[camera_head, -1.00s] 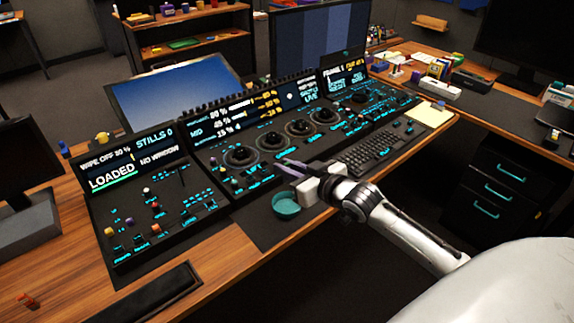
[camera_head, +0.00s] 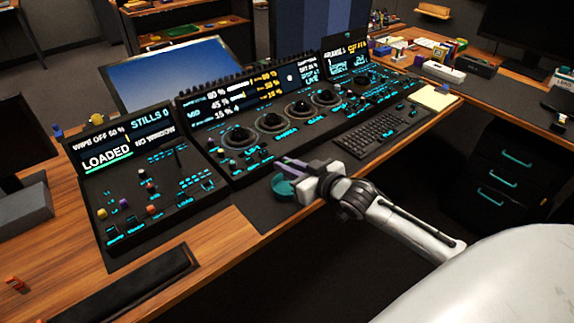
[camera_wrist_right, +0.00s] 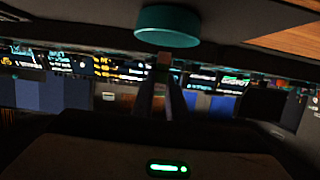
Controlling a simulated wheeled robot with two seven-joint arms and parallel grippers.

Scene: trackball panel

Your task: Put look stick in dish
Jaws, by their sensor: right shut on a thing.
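The teal round dish (camera_head: 281,189) sits on the dark mat at the desk's front edge, below the panel. It also shows at the top of the right wrist view (camera_wrist_right: 168,28). My right gripper (camera_head: 286,166) is over the dish's far side and hides part of it. In the wrist view its fingers (camera_wrist_right: 164,78) are shut on a small brownish piece, which I take to be the look stick (camera_wrist_right: 164,60). The piece appears close to the dish's rim in that view; its height above the dish is unclear. My left gripper is not in view.
The control panel (camera_head: 235,165) with trackballs, knobs and screens rises just behind the dish. A keyboard (camera_head: 370,140) lies to the right. A dark padded strip (camera_head: 145,285) lies at the front left. Bare wood (camera_head: 225,265) is free left of the dish.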

